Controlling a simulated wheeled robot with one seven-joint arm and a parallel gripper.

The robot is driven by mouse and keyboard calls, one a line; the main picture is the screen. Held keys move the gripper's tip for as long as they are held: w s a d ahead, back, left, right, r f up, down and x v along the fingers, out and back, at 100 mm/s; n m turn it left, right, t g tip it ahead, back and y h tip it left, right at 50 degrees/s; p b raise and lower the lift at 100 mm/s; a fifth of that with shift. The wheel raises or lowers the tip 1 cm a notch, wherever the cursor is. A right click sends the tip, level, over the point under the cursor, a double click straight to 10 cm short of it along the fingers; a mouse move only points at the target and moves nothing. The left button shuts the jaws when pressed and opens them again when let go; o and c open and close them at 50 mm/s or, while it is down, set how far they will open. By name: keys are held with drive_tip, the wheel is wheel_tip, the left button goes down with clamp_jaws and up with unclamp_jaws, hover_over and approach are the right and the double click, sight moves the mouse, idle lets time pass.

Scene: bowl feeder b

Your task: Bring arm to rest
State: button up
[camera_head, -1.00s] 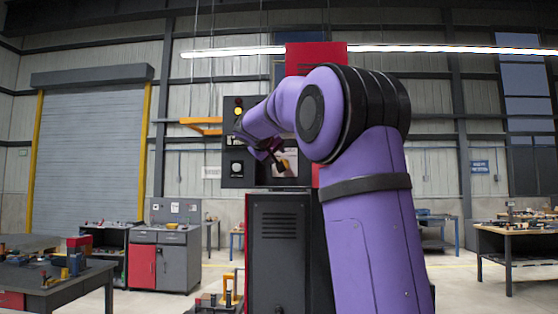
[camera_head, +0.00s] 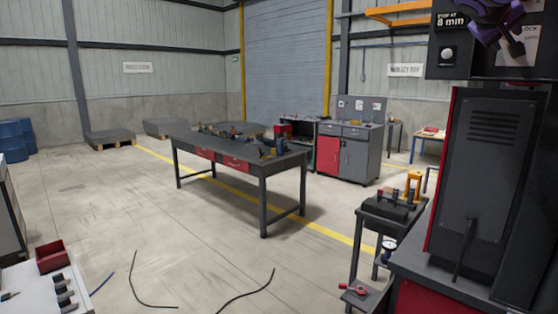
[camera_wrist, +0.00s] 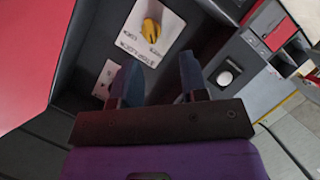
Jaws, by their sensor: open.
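My purple gripper (camera_head: 512,42) shows at the top right edge of the head view, in front of a dark control panel. In the wrist view its two dark fingers (camera_wrist: 159,84) stand apart with nothing between them. A yellow rotary knob (camera_wrist: 151,30) on a white label plate (camera_wrist: 135,40) lies beyond the fingertips, apart from them. A round white button (camera_wrist: 225,78) is on the dark panel right of the fingers. Most of my arm is outside the head view.
The tall dark machine cabinet (camera_head: 490,175) with a red edge stands at right, below the gripper. A small dark stand (camera_head: 378,215) with a yellow fixture (camera_head: 413,188) is beside it. A grey workbench (camera_head: 240,155) stands mid-floor. Open floor lies at left, with loose cables (camera_head: 245,293).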

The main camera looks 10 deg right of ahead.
drive_tip(key=s+a+f+n+y, duration=0.3)
drive_tip(key=s+a+f+y, duration=0.9)
drive_tip(key=s+a+f, duration=1.8)
drive_tip(key=shift+a+f+g+y, duration=0.25)
drive_tip(key=shift+f+g+y, duration=0.15)
drive_tip(key=shift+f, duration=0.05)
drive_tip(key=shift+o, duration=0.4)
